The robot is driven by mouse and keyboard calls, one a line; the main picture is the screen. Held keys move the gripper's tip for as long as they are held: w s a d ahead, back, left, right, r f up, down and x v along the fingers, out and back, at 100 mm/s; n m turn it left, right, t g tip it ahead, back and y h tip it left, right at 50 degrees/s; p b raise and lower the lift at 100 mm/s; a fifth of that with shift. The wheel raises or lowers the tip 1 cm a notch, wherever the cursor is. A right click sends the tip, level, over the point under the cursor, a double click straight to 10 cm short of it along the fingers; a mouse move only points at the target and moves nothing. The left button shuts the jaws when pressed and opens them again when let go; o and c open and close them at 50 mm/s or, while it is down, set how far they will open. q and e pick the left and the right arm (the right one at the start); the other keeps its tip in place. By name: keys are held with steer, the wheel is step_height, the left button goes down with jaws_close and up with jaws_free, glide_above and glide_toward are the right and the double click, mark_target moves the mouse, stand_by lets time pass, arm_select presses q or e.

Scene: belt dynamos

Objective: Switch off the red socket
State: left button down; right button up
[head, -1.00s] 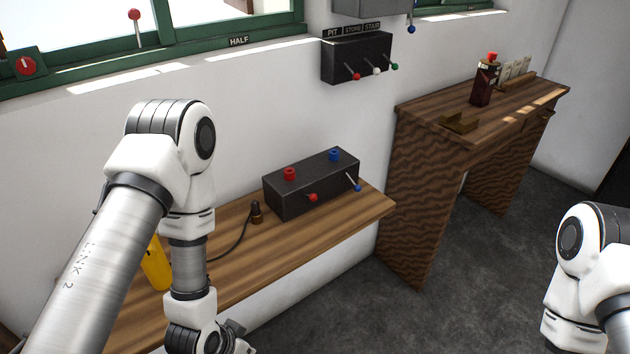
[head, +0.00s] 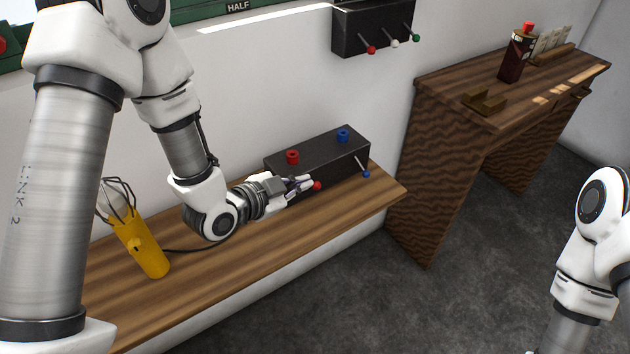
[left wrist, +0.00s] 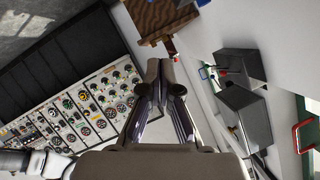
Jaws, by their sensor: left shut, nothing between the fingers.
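In the head view, a black box (head: 340,165) stands on the wooden bench, with the red socket (head: 292,157) and a blue socket (head: 343,135) on top. On its front are a red-knobbed lever (head: 317,186) and a blue-knobbed lever (head: 366,174). The red lever's shaft is hidden by my left gripper (head: 303,184), whose fingertips are close beside the red knob; I cannot tell if they touch it. The left gripper is shut and empty; its closed fingers also show in the left wrist view (left wrist: 160,68). My right gripper is out of view.
A wall box (head: 360,27) with red, white and green levers hangs above. A separate desk (head: 450,95) bears a dark bottle (head: 517,55). The bench's front strip is clear.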

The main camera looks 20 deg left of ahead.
arm_select(q)
steer(key=w+d+f+p, duration=0.1)
steer(key=w+f+p, duration=0.1)
steer(key=w+f, duration=0.4)
steer(key=shift+w, duration=0.3)
steer(key=shift+f, duration=0.15)
steer(key=shift+s+d+f+m+b, duration=0.15)
steer(key=shift+m+b, duration=0.15)
steer(key=shift+b, duration=0.15)
steer(key=shift+f, duration=0.1)
